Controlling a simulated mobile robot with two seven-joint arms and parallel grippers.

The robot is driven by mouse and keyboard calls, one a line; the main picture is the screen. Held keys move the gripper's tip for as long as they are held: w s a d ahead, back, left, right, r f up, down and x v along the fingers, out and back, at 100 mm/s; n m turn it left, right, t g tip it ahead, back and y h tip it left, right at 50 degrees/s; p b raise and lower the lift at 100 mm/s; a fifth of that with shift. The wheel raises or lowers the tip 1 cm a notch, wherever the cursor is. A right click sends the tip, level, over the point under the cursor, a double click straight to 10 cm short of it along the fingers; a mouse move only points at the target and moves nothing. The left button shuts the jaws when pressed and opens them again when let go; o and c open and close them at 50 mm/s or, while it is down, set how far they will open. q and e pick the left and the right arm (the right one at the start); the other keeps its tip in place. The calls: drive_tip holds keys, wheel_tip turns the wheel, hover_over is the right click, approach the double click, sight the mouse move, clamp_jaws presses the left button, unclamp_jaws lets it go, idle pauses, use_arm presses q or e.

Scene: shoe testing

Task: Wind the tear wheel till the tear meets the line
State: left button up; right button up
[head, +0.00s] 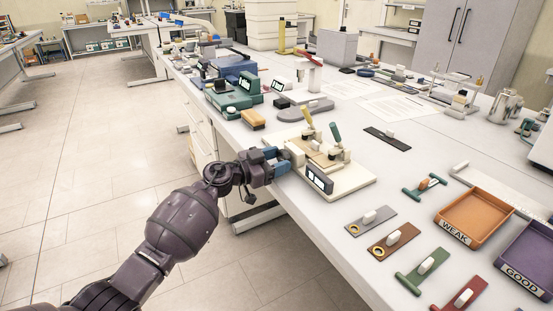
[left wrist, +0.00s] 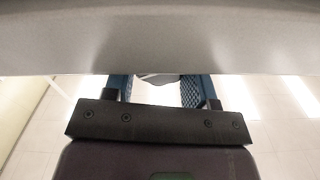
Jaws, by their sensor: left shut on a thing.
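The tear tester (head: 345,182) stands on a cream base plate near the front edge of the bench. The tear and the line are too small to make out. My left gripper (head: 283,163) reaches in from the left and is shut on the wheel (head: 293,154) at the tester's left side, mostly hidden by the fingers. In the left wrist view, a grey rounded part sits between the blue fingers (left wrist: 158,88). My right gripper is not in view.
An orange tray (head: 475,217) marked WEAK and a purple tray (head: 528,254) marked GOOD stand at the right. Several sample plates with white grips lie in front of them. Green and blue devices (head: 232,98) stand behind the tester. A pale surface (left wrist: 160,40) spans the wrist view.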

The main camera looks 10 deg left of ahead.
use_arm(q)
drive_tip(key=shift+m, duration=0.3)
drive_tip(key=shift+f, duration=0.1)
drive_tip(key=o, duration=0.8)
drive_tip(key=shift+o, duration=0.6)
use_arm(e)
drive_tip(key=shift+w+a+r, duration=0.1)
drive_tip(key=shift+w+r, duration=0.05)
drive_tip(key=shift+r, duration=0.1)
